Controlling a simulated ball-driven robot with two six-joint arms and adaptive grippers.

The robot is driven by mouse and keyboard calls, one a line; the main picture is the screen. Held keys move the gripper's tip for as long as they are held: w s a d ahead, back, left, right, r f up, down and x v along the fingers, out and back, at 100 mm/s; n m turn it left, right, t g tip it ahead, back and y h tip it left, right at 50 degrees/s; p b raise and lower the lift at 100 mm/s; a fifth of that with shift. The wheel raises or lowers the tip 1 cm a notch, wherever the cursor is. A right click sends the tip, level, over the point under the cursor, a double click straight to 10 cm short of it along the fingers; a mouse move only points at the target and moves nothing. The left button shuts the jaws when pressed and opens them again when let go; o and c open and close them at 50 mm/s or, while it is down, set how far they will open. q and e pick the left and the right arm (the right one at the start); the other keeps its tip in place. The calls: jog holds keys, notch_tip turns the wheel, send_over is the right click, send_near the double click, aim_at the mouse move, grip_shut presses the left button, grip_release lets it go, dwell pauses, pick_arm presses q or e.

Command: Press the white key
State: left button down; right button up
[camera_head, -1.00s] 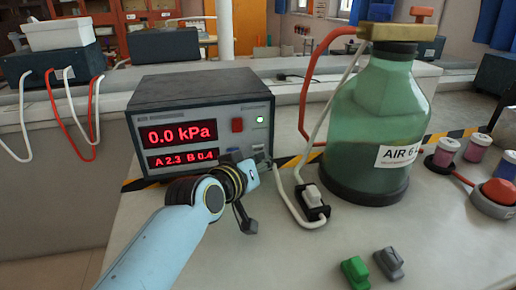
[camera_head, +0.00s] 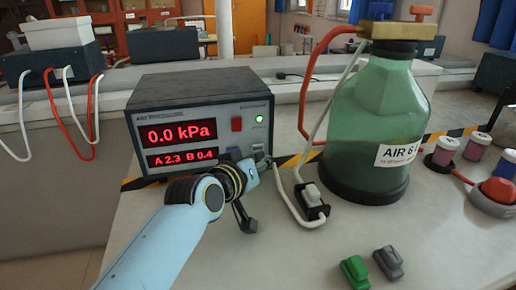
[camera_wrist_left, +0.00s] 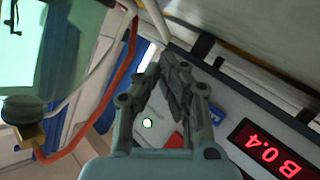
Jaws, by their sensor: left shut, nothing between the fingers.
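My left gripper (camera_head: 262,162) is at the lower right of the pressure unit's front panel (camera_head: 205,125). In the left wrist view its dark fingers (camera_wrist_left: 172,70) are shut with nothing between them, close to the panel. No key is clearly recognisable as the white one. A small round white-and-green spot (camera_head: 259,118), a light or button, is on the panel's right side; it also shows in the left wrist view (camera_wrist_left: 147,122). A red switch (camera_head: 237,124) is left of it. A white block on a black base (camera_head: 312,196) lies right of my gripper.
A large green bottle (camera_head: 375,125) with tubes stands right of the unit. Green (camera_head: 354,270) and grey (camera_head: 388,262) clips lie at the front. Small jars and a red-topped round piece (camera_head: 498,191) are at far right. The white tube loops near my gripper.

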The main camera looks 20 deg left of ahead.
pick_arm(q)
jog(key=shift+w+a, duration=0.25)
jog(key=shift+w, duration=0.15)
jog(key=shift+w+a, duration=0.1)
jog(key=shift+w, duration=0.05)
dwell(0.5)
jog(key=shift+w+a+r, duration=0.2)
jog(key=shift+w+a, duration=0.05)
jog(key=shift+w, duration=0.15)
dwell(0.8)
jog(key=shift+s+d, duration=0.1)
jog(key=shift+s, duration=0.05)
jog(key=shift+s+d+p, duration=0.35)
jog(key=shift+s+p, duration=0.2)
jog(key=shift+s, duration=0.05)
jog(key=shift+s+d+f, duration=0.1)
jog(key=shift+s, duration=0.05)
